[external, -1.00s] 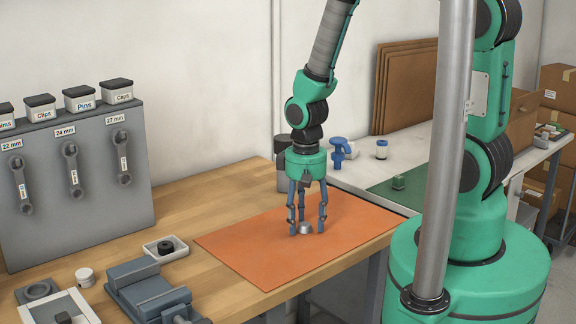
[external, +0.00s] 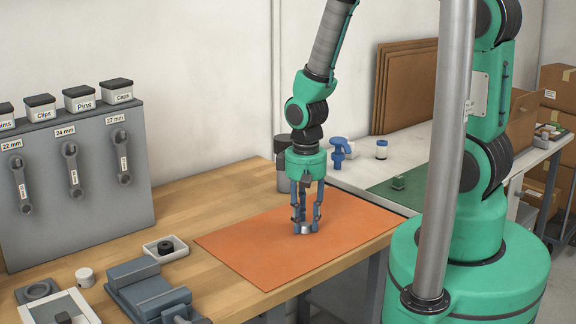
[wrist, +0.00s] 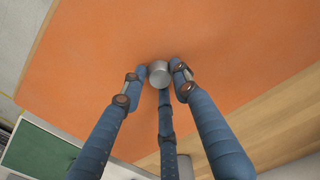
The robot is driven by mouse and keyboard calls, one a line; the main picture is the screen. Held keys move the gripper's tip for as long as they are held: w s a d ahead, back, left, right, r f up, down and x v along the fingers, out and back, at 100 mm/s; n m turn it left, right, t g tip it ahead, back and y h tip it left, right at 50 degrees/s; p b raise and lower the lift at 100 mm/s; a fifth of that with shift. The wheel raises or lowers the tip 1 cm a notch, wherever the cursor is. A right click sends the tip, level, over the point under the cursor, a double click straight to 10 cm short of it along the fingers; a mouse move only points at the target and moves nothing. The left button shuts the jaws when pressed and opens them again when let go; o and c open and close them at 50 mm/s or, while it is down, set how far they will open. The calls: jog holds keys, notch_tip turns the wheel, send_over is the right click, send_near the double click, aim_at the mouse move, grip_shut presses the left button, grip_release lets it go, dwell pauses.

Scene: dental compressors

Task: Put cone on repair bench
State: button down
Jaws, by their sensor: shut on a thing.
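The cone (external: 304,229) is a small silver-grey metal piece on the orange mat (external: 250,248), which lies on the wooden bench (external: 205,199). In the wrist view the cone (wrist: 159,74) shows as a round grey shape between the fingertips. My gripper (external: 305,226) points straight down over the mat with its blue fingers closed around the cone. In the wrist view my gripper (wrist: 160,76) has its fingertips against the cone. The fingers hide part of the cone in the external view.
A vise (external: 150,290) and a white tray with a black ring (external: 166,248) stand left of the mat. A grey tool panel (external: 80,180) stands behind. A white table with a green mat (external: 410,188) is at the right. The mat around the gripper is clear.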

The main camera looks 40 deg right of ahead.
jog(key=shift+r, duration=0.1)
jog(key=shift+r, duration=0.55)
jog(key=shift+s+r+p, duration=0.2)
jog(key=shift+r+p, duration=0.1)
jog(key=shift+r, duration=0.35)
jog(key=shift+s+r+p, duration=0.2)
jog(key=shift+r+p, duration=0.05)
jog(key=shift+r, duration=0.35)
jog(key=s+d+r+p, duration=0.1)
jog(key=s, duration=1.4)
jog(key=shift+d, duration=0.4)
jog(key=shift+r, duration=0.1)
send_near(307, 225)
jog(key=w, duration=0.2)
jog(key=w+d+f, duration=0.1)
jog(key=w, duration=0.2)
jog(key=w+f, duration=0.1)
jog(key=w, duration=0.1)
jog(key=shift+w+d+f+b, duration=0.1)
jog(key=shift+w+d+b, duration=0.15)
jog(key=shift+d+b, duration=0.1)
jog(key=w+d+r+b, duration=0.1)
jog(key=w+d, duration=0.2)
jog(key=w, duration=1.8)
jog(key=shift+w, duration=0.15)
